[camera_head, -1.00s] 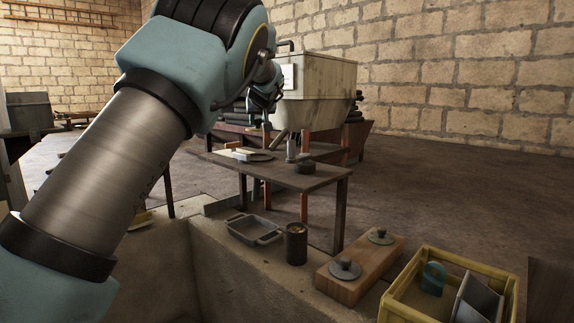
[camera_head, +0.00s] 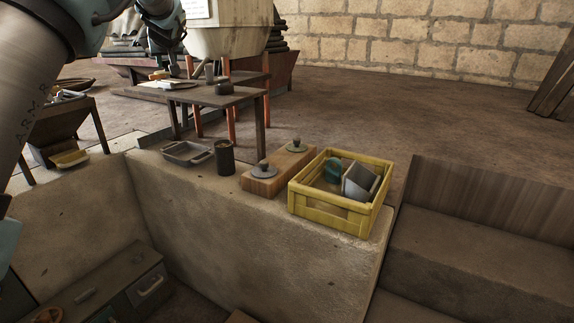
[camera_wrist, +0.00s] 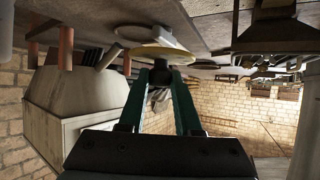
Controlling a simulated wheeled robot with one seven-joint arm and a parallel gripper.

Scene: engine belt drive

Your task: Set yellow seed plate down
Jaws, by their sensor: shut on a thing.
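The yellow seed plate (camera_wrist: 165,49) is in the wrist view, a thin disc with a yellow edge and a dark knob. My gripper (camera_wrist: 160,75) is shut on the knob, one teal finger on each side. The plate is at or very close to the tabletop (camera_wrist: 205,20), which appears upside down at the top of that view; I cannot tell whether they touch. In the head view the end of my arm is over the back of the wooden table (camera_head: 240,98), and the plate cannot be made out clearly there.
On the table stand a grey cylinder (camera_head: 209,70) and a dark round piece (camera_head: 223,88). On the ledge in front are a grey tray (camera_head: 187,153), a dark cup (camera_head: 225,157), a wooden block (camera_head: 262,185) with two knobbed discs, and a yellow crate (camera_head: 330,212). A pale hopper stands behind the table.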

